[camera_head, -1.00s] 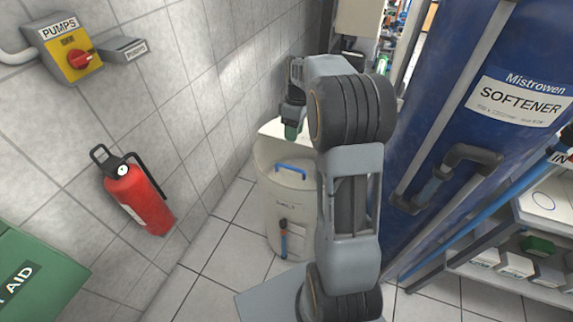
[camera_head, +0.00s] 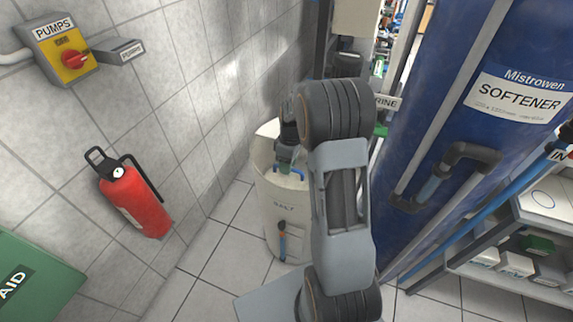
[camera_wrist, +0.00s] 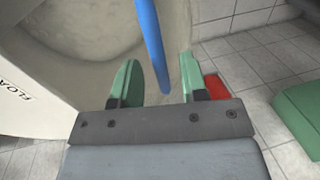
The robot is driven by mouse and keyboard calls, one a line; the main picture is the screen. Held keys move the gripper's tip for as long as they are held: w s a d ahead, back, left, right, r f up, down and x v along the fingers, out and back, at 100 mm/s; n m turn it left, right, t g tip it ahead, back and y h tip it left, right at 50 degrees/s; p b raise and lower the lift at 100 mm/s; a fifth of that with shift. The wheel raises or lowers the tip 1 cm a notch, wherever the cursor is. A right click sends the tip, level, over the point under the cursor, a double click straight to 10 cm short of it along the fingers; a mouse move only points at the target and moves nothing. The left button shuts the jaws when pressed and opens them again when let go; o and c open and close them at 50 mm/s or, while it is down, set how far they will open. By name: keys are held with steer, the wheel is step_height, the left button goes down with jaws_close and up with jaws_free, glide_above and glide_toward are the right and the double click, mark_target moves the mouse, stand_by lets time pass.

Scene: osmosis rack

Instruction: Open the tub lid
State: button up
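The cream tub (camera_head: 270,210) stands on the floor near the wall, with its lid (camera_head: 262,158) on top. A blue handle (camera_head: 298,175) on the lid is partly hidden by my gripper (camera_head: 285,167), which is low over the lid. In the wrist view my gripper (camera_wrist: 160,85) is open, with its two green fingers apart. The blue handle (camera_wrist: 153,45) runs down into the gap between the fingers. A clear gap shows on each side of it, so it is not clamped. The pale lid (camera_wrist: 85,25) fills the upper left.
The tiled wall (camera_head: 215,90) with a red extinguisher (camera_head: 138,200) is on the left. The blue softener column (camera_head: 440,110) is close on the right. A small blue-handled item (camera_head: 282,240) is on the tub's front. Tiled floor (camera_head: 220,250) is clear at the tub's left.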

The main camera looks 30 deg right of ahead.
jaws_close()
stand_by(0.3)
